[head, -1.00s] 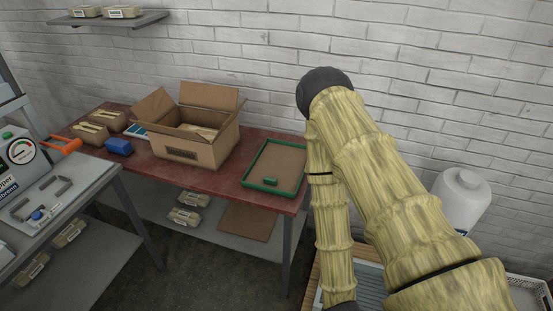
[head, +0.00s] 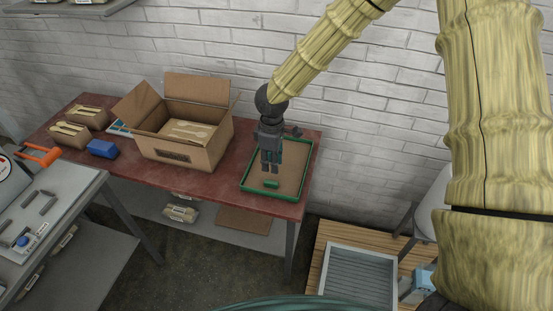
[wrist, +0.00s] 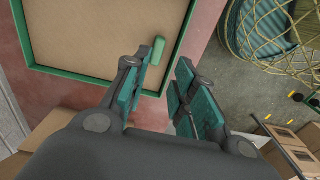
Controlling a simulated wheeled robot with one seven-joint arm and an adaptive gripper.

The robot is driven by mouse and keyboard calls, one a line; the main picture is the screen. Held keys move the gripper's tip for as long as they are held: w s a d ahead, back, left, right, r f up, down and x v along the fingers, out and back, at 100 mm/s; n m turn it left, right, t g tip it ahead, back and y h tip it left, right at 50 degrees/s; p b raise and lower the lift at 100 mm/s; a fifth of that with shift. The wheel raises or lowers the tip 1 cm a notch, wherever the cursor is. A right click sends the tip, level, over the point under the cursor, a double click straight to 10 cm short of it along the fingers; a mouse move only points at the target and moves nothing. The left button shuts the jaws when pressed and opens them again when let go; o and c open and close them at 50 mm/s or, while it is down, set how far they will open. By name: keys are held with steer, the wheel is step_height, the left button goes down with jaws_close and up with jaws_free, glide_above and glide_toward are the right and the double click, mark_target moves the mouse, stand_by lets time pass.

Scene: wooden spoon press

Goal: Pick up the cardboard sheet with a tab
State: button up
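The cardboard sheet (head: 292,160) is brown with a green border and lies flat on the right end of the red table. Its green tab (head: 271,184) sits near the front edge. In the wrist view the sheet (wrist: 95,35) fills the upper left, and the tab (wrist: 153,50) shows just beyond the fingers. My gripper (head: 270,168) points down above the sheet, close behind the tab in the head view. In the wrist view my gripper (wrist: 160,90) is open, with its teal finger pads apart and nothing between them. It hides part of the sheet.
An open cardboard box (head: 185,130) stands left of the sheet on the red table (head: 225,188). A blue block (head: 102,149) and wrapped packs (head: 72,132) are farther left. A brick wall (head: 200,45) rises behind. A grey-topped crate (head: 358,275) is on the floor at right.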

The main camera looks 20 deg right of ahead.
glide_above(271, 182)
steer(key=shift+w+d+f+p, duration=0.15)
steer(key=shift+f+p, duration=0.1)
steer(key=shift+f, duration=0.95)
steer(key=shift+d+f+p, duration=0.15)
steer(key=shift+f+p, duration=0.05)
steer(key=shift+f, duration=1)
steer(key=shift+a+f+p, duration=0.15)
steer(key=shift+f+p, duration=0.25)
steer(key=shift+f, duration=0.35)
steer(key=shift+a+f+p, duration=0.1)
steer(key=shift+f+p, duration=0.25)
steer(key=shift+f, duration=1.55)
jaws_close()
